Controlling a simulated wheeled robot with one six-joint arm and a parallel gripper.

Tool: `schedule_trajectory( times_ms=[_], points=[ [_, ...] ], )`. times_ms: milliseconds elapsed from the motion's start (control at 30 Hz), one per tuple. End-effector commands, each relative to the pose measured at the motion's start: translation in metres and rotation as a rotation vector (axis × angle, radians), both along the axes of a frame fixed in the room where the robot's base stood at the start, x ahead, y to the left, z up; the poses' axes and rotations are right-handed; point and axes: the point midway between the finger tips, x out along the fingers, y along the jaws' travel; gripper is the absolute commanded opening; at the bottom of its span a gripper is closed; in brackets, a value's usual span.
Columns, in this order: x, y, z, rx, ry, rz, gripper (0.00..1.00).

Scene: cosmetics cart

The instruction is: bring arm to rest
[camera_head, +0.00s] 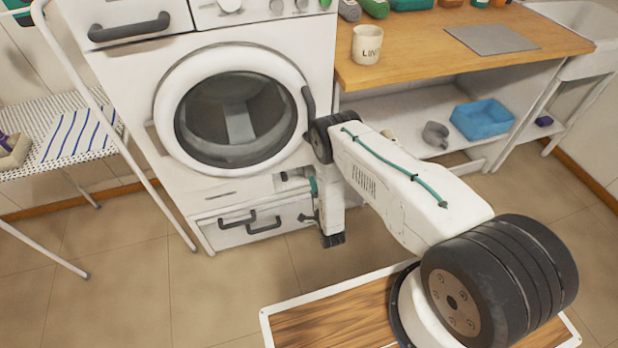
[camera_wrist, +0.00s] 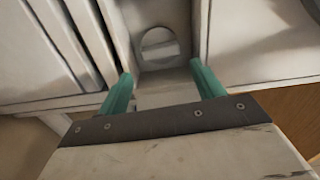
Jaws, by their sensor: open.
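My gripper (camera_wrist: 161,68) is open in the wrist view. Its two teal fingers are spread apart, with nothing held between them. Beyond the fingertips is a pale recess with a round opening (camera_wrist: 158,42); I cannot tell whether the fingertips touch it. In the head view, my white arm reaches up and left toward the washing machine (camera_head: 265,60). Its far end is bent down in front of the machine's lower right corner. A bit of teal from my gripper (camera_head: 313,185) shows there, beside a small open recess (camera_head: 290,177); the rest is mostly hidden by the arm.
A wooden counter (camera_head: 420,55) with a mug (camera_head: 367,45) stands to the right, above a shelf with a blue tub (camera_head: 482,119). A white-framed rack (camera_head: 85,115) holds a striped cloth (camera_head: 78,134) at left. The tiled floor at front left is mostly clear.

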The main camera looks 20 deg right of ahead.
Motion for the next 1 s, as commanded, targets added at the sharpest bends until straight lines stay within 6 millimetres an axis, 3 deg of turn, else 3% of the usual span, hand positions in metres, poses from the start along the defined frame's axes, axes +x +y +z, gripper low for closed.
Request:
schedule_trajectory(
  times_ms=[267, 400, 533, 633, 767, 867, 1000],
  points=[
    [0.000, 0.000, -0.001, -0.026, 0.005, 0.000, 0.67],
    [-0.004, 0.000, -0.033, -0.140, 0.160, 0.011, 0.67],
    [-0.037, -0.001, -0.082, -0.283, 0.432, 0.063, 0.67],
    [-0.048, 0.000, -0.094, -0.386, 0.615, 0.127, 0.67],
    [-0.051, 0.001, -0.080, -0.512, 0.829, 0.237, 0.67],
    [-0.050, 0.002, -0.052, -0.598, 0.970, 0.336, 0.67],
    [-0.052, 0.003, 0.005, -0.695, 1.122, 0.481, 0.67]
  ],
)
